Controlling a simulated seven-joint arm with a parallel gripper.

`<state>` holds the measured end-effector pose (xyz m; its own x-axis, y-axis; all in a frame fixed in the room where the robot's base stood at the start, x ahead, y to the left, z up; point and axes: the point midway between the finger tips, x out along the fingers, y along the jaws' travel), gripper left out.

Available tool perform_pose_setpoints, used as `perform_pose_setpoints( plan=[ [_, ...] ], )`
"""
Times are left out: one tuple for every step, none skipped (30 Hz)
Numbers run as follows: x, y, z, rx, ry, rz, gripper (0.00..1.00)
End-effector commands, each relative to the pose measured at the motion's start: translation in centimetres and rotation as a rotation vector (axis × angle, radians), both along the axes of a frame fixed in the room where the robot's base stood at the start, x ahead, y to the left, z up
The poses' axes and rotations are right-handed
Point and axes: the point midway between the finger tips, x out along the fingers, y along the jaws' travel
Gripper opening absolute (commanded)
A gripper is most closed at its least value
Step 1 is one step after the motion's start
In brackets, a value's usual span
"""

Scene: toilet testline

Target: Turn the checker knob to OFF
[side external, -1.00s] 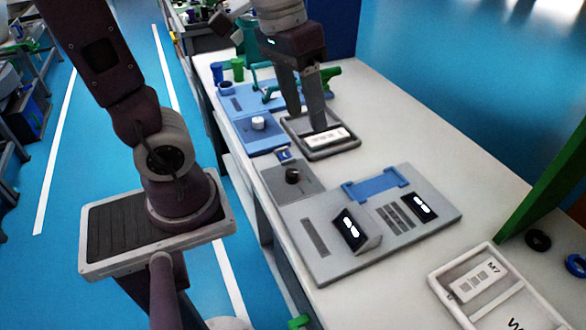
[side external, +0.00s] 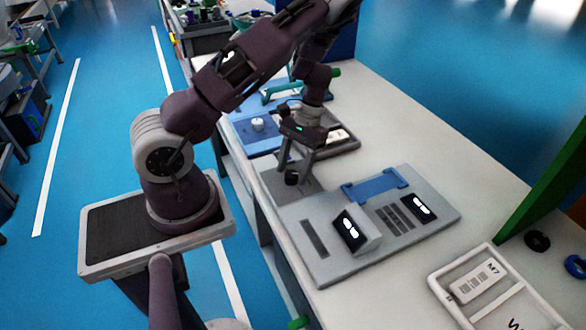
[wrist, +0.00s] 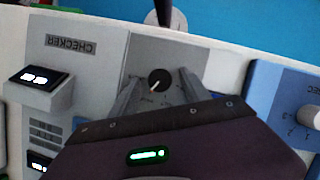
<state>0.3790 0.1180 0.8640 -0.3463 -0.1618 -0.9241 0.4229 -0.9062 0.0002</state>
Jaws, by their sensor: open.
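The checker knob (side external: 292,178) is black and round, on a small grey panel (side external: 272,180) beside the grey checker board (side external: 300,262). In the wrist view the knob (wrist: 160,79) has a white pointer line aimed to the lower left. The small marks around it are too small to read. The word CHECKER (wrist: 69,45) appears upside down on the board at left. My gripper (wrist: 157,88) is open, with its fingertips on either side of the knob and visible gaps. In the side view my gripper (side external: 294,168) is just above the knob, pointing down.
A blue panel with a white knob (side external: 257,124) stands farther back; that knob also shows in the wrist view (wrist: 311,116). Behind my gripper is a dark-rimmed tray (side external: 349,146). Lit displays (side external: 349,230) stand on the board.

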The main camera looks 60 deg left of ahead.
Motion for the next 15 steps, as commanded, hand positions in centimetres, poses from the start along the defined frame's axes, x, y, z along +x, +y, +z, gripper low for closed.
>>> perform_pose_setpoints(
  plan=[
    [-0.14, -0.07, -0.22, 0.0, 0.002, 0.001, 0.55],
    [-0.18, -0.09, -0.3, -0.001, 0.002, 0.0, 0.55],
    [-0.18, -0.1, -0.34, 0.0, 0.001, 0.0, 0.55],
    [-0.18, -0.1, -0.35, 0.0, 0.001, 0.0, 0.55],
    [-0.17, -0.09, -0.34, 0.0, 0.001, 0.0, 0.55],
    [-0.16, -0.1, -0.32, 0.0, 0.001, 0.0, 0.55],
    [-0.16, -0.1, -0.32, 0.0, 0.001, 0.0, 0.55],
    [-0.16, -0.1, -0.32, 0.0, 0.001, 0.0, 0.55],
    [-0.16, -0.1, -0.31, 0.0, 0.001, 0.0, 0.47],
    [-0.16, -0.1, -0.31, 0.0, 0.001, 0.0, 0.41],
    [-0.15, -0.09, -0.3, 0.0, 0.001, 0.0, 0.35],
    [-0.15, -0.1, -0.3, -0.001, 0.001, 0.0, 0.27],
    [-0.15, -0.1, -0.3, 0.0, 0.001, 0.0, 0.21],
    [-0.15, -0.09, -0.3, 0.0, 0.0, 0.0, 0.15],
    [-0.15, -0.1, -0.3, -0.001, 0.0, 0.0, 0.07]
  ],
)
